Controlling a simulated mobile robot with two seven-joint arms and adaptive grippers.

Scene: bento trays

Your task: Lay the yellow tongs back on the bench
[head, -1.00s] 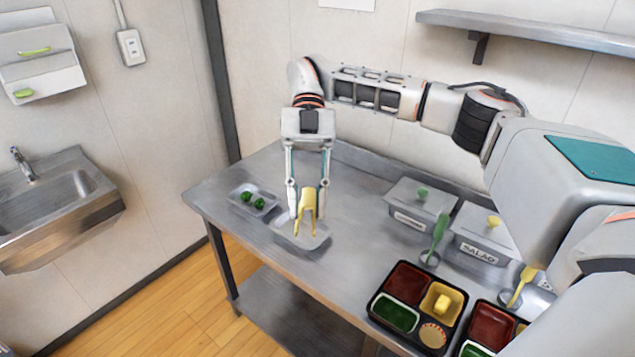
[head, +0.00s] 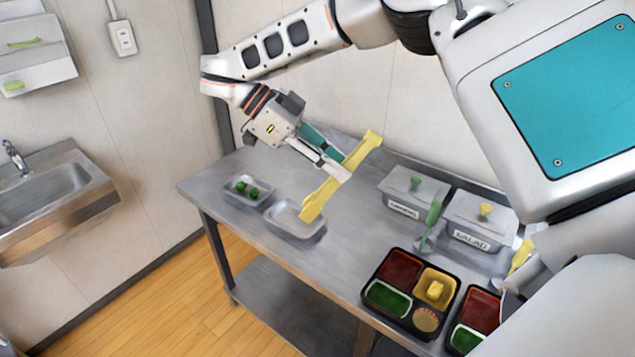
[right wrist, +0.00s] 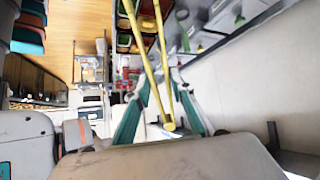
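My right gripper (head: 343,174) is shut on the yellow tongs (head: 324,196) and holds them slanted above the steel bench (head: 345,253). Their lower tips are over the small empty metal tray (head: 288,223); their upper end points up and right. I cannot tell whether the tips touch the tray. In the right wrist view the two long yellow arms of the tongs (right wrist: 151,62) run between the teal fingers of the gripper (right wrist: 163,108). My left gripper is not in view.
A small tray with green pieces (head: 242,202) stands at the bench's left. Two lidded containers (head: 414,193) (head: 481,222) stand at the back right. A bento tray (head: 385,322) lies at the front, another beside it. Green tongs (head: 431,224) stand in a holder. The bench middle is clear.

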